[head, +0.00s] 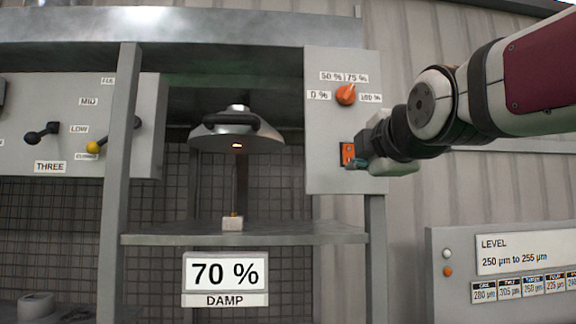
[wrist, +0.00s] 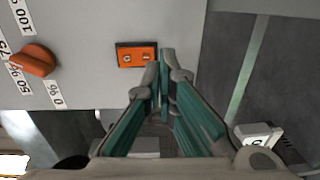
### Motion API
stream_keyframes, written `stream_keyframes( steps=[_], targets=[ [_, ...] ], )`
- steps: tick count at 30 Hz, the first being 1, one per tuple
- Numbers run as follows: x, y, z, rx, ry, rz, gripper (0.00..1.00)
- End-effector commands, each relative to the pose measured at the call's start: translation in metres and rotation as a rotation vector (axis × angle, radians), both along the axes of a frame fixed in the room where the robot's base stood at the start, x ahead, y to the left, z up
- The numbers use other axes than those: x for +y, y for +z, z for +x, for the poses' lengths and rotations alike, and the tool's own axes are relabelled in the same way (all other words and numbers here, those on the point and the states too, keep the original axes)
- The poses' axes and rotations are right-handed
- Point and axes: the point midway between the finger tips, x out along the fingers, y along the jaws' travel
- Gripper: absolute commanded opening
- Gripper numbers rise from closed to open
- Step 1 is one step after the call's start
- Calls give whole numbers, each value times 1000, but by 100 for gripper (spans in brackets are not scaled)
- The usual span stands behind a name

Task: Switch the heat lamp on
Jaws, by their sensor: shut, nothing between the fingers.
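The heat lamp (head: 236,136) is a silver dome with a dark handle, hanging over a shelf, with a small orange glow under its middle. Its grey control panel (head: 325,118) carries an orange knob (head: 346,94) with percent labels and, below it, an orange rocker switch (head: 347,152). The knob (wrist: 32,60) and the switch (wrist: 137,55) also show in the wrist view. My gripper (head: 354,163) is shut and empty. Its teal fingertips (wrist: 164,58) are at the switch's lower right edge in the head view. I cannot tell whether they touch it.
A small block (head: 233,223) stands under the lamp on the metal shelf (head: 290,232), above a sign (head: 225,274) reading 70 % DAMP. A lever panel (head: 60,125) is at the left. A level panel (head: 505,270) stands at the lower right.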

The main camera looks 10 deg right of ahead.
Motion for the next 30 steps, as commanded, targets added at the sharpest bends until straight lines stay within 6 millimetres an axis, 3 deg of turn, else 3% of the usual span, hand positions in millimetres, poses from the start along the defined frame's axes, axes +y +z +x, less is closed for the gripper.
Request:
stream_keyframes(
  steps=[11,21,30],
  targets=[
    [1,-4,-35,-4,1,0,0],
    [1,-10,-84,-4,1,1,0],
    [1,-13,-99,0,0,1,0]
  ],
)
